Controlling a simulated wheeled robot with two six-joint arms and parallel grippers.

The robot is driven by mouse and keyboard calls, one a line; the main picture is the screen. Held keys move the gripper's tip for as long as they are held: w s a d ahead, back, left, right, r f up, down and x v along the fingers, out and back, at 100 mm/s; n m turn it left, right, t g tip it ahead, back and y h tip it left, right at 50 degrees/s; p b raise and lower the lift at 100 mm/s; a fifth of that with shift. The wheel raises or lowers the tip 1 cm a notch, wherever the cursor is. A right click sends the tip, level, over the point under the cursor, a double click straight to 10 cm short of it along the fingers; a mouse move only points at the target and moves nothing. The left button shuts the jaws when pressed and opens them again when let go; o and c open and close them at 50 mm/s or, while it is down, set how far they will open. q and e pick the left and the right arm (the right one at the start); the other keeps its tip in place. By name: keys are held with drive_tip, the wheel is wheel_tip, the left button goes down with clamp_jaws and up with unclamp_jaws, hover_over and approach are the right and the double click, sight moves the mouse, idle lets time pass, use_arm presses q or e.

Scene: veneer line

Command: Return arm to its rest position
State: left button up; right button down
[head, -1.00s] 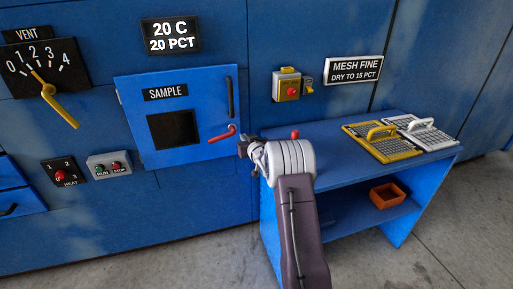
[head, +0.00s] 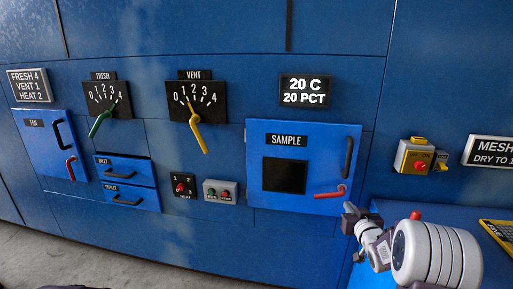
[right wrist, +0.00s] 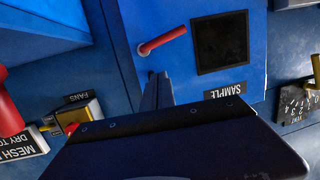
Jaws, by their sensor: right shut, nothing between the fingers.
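My right gripper (head: 350,215) is at the lower right of the head view, just below and to the right of the red handle (head: 329,193) on the blue sample door (head: 259,196). It is shut and empty, apart from the handle. The door looks closed, with a dark window and a black grip bar. In the right wrist view the shut fingers (right wrist: 158,90) point at the door, with the red handle (right wrist: 162,40) beyond their tips. My left gripper is not in view.
A blue bench (head: 440,213) stands right of the door, behind my right arm. A yellow mesh frame (head: 499,234) lies on it. On the wall are the vent dial (head: 196,103), fresh dial (head: 106,106), a fan door (head: 47,150) and a yellow switch box (head: 414,158). Floor shows at lower left.

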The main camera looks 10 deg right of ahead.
drive_tip(key=s+a+r+n+y, duration=0.1)
drive_tip(key=a+r+n+y, duration=0.15)
drive_tip(key=a, duration=1.15)
drive_tip(key=s+a+f+m+g, duration=0.1)
drive_tip(key=s+a+f+g, duration=0.1)
drive_tip(key=s+f+g, duration=0.5)
drive_tip(key=s+a+f+g, duration=0.2)
drive_tip(key=s+f, duration=0.3)
drive_tip(key=s, duration=0.7)
drive_tip(key=s+a+f+m+g, duration=0.1)
drive_tip(key=s+a+f+g, duration=0.1)
drive_tip(key=s+f+g, duration=0.5)
drive_tip(key=s+r+t+p, duration=0.1)
drive_tip(key=s+r+p, duration=0.3)
drive_tip(key=r+p, duration=0.9)
drive_tip(key=shift+a+r+n+t, duration=0.2)
drive_tip(key=shift+r+n+t, duration=0.1)
drive_tip(key=shift+r+n, duration=0.25)
drive_tip(key=shift+r, duration=0.1)
